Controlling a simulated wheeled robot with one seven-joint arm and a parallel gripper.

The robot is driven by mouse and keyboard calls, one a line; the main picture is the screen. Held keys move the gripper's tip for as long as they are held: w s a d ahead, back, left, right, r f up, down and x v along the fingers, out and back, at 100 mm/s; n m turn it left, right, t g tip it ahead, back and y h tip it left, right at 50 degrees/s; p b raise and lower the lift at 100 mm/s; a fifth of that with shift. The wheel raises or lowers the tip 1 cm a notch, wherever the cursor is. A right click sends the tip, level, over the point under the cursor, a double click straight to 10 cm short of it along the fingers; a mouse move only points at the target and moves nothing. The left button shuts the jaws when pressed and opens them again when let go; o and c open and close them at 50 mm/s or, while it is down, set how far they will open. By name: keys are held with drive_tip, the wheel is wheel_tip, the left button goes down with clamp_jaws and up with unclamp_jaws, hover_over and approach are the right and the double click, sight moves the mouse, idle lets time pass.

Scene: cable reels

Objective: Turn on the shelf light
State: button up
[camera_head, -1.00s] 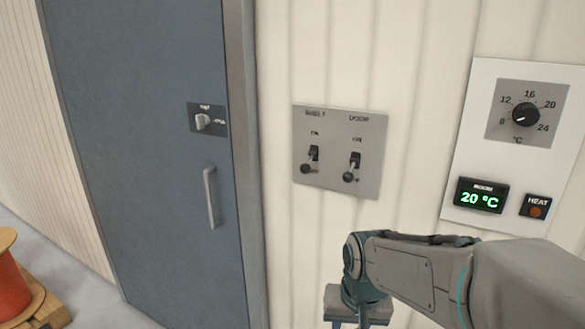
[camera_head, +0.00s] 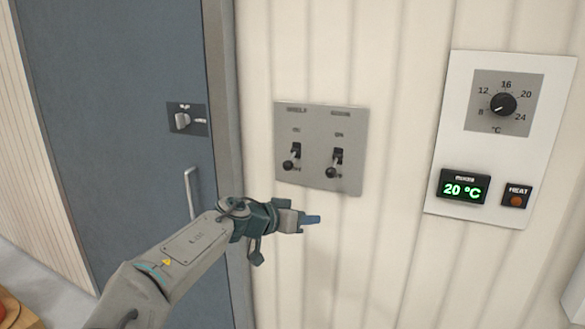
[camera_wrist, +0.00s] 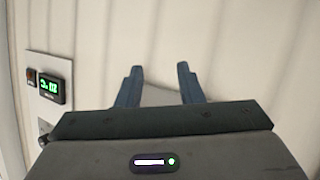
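A grey switch plate (camera_head: 318,178) is on the wall right of the door, with two toggle switches. The left label seems to read SHELF and the right one ROOM, both blurred. The left toggle (camera_head: 289,164) and the right toggle (camera_head: 332,171) both point down. My gripper (camera_head: 313,220) is just below the plate, apart from the toggles, its blue fingers pointing right.
A thermostat panel (camera_head: 513,150) with a dial, a 20 °C display and a HEAT button is to the right. It also shows in the wrist view (camera_wrist: 35,64). A blue-grey door (camera_head: 110,120) with a handle (camera_head: 190,192) is on the left. The wall below the plate is clear.

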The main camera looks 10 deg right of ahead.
sight(292, 164)
drive_tip(key=a+r+t+h, duration=0.2)
drive_tip(key=a+r+t, duration=0.3)
drive_tip(key=a+r, duration=0.65)
drive_tip(key=x, duration=0.4)
drive_tip(key=p+x, duration=0.1)
drive_tip(key=x, duration=0.3)
drive_tip(key=f+p+x, duration=0.1)
drive_tip(key=x, duration=0.4)
drive_tip(key=shift+d, duration=0.15)
drive_tip(key=c, duration=0.7)
